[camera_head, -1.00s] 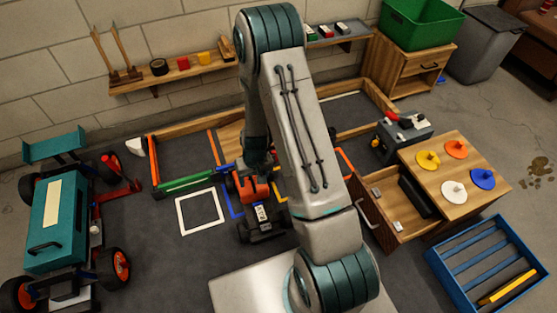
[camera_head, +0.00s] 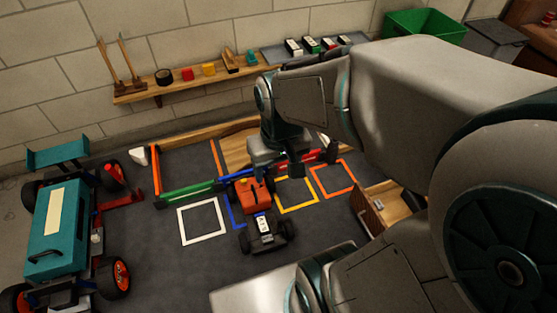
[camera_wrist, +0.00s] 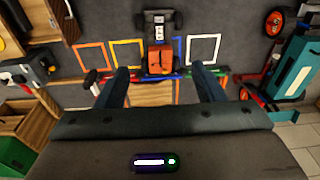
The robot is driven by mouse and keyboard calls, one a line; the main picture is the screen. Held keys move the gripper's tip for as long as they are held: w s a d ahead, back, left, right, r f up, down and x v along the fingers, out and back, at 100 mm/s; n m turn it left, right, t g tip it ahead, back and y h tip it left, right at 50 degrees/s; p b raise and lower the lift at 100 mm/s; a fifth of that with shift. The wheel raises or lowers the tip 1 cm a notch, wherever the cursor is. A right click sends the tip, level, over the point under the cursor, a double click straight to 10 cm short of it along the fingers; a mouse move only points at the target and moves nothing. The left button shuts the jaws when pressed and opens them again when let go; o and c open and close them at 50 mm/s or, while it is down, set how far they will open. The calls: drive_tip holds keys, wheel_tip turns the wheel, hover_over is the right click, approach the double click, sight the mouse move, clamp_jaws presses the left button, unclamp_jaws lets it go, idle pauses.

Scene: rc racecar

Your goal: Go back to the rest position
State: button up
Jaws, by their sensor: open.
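My gripper (camera_wrist: 160,88) is open and empty in the wrist view, its two dark fingers apart. In the head view my gripper (camera_head: 277,168) hangs above the wooden ramp, just behind the small orange and black RC car. The RC car (camera_head: 257,212) stands on the dark floor among coloured square outlines; in the wrist view the car (camera_wrist: 160,55) lies beyond the fingertips, between them in the picture. I cannot tell the exact height of the gripper over the floor.
A white square (camera_head: 202,221), a yellow one (camera_head: 297,194) and an orange one (camera_head: 334,179) mark the floor. A large teal car (camera_head: 60,222) stands at left. A wall shelf (camera_head: 190,83) holds small items. An open drawer (camera_head: 385,208) is at right. A green crate (camera_head: 425,24) stands behind.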

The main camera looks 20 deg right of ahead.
drive_tip(key=shift+s+d+r, duration=0.1)
drive_tip(key=shift+s+r, duration=0.15)
drive_tip(key=shift+s, duration=0.25)
drive_tip(key=shift+s+d+r, duration=0.1)
drive_tip(key=shift+s+r, duration=0.15)
drive_tip(key=shift+s, duration=0.25)
wheel_tip(320, 180, up, 31)
drive_tip(key=t+p, duration=0.1)
drive_tip(key=p, duration=2.6)
drive_tip(key=shift+d+t+p, duration=0.15)
drive_tip(key=shift+t+p, duration=0.15)
drive_tip(key=shift+p, duration=0.1)
